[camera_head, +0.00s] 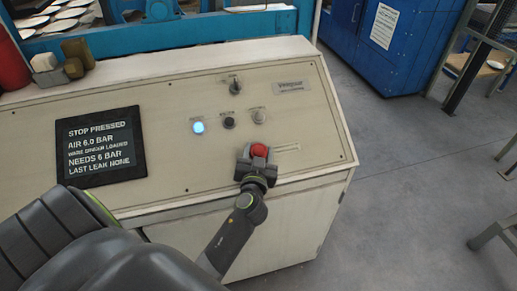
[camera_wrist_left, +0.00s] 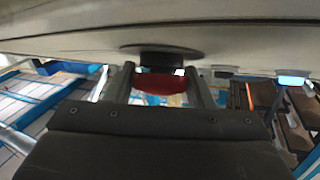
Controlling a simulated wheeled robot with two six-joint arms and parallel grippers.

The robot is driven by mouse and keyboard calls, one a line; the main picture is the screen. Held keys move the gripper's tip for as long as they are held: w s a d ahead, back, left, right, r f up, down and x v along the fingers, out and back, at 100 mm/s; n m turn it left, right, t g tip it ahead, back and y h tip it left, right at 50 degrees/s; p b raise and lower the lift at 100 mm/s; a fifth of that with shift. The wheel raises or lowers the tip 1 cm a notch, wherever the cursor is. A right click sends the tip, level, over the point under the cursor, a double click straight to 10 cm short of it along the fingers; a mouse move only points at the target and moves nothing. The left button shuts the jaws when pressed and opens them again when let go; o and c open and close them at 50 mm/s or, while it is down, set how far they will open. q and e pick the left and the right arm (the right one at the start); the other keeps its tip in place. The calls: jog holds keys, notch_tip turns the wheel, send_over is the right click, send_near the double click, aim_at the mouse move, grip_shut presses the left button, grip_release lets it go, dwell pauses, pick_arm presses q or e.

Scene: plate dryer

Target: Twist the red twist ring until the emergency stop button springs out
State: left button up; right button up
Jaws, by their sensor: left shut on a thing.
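The red emergency stop button with its twist ring (camera_head: 259,150) sits on the sloping cream panel, low and right of the middle. My left gripper (camera_head: 258,157) is at it, with one finger on each side. In the left wrist view the red ring (camera_wrist_left: 162,83) lies between the two fingers of the left gripper (camera_wrist_left: 160,85), below a dark round base (camera_wrist_left: 161,55) on the panel. The left gripper is shut on the red ring. The display (camera_head: 100,146) reads "STOP PRESSED". My right gripper is not in view.
Above the button are a lit blue-white lamp (camera_head: 198,127), a black button (camera_head: 229,123), a grey knob (camera_head: 259,116) and a switch (camera_head: 235,86). Small blocks (camera_head: 60,62) and a red object (camera_head: 11,65) stand on the panel's top left. Open floor (camera_head: 410,160) lies to the right.

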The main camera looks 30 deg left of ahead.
pick_arm(q)
jog(key=m+h+p, duration=0.1)
jog(key=p, duration=0.1)
jog(key=m+h+p, duration=0.1)
jog(key=m+h, duration=0.1)
jog(key=shift+r+m+t+h+p, duration=0.3)
jog(key=shift+r+t+p, duration=0.05)
jog(key=shift+r+t, duration=0.05)
jog(key=shift+f+m+h+p, duration=0.35)
jog(key=shift+m+h+p, duration=0.55)
jog(key=shift+p, duration=0.25)
jog(key=o, duration=1)
jog(key=shift+a+f, duration=0.1)
jog(key=shift+c, duration=0.2)
jog(key=shift+s, duration=0.1)
jog(key=v, duration=1.7)
jog(key=shift+s, duration=0.1)
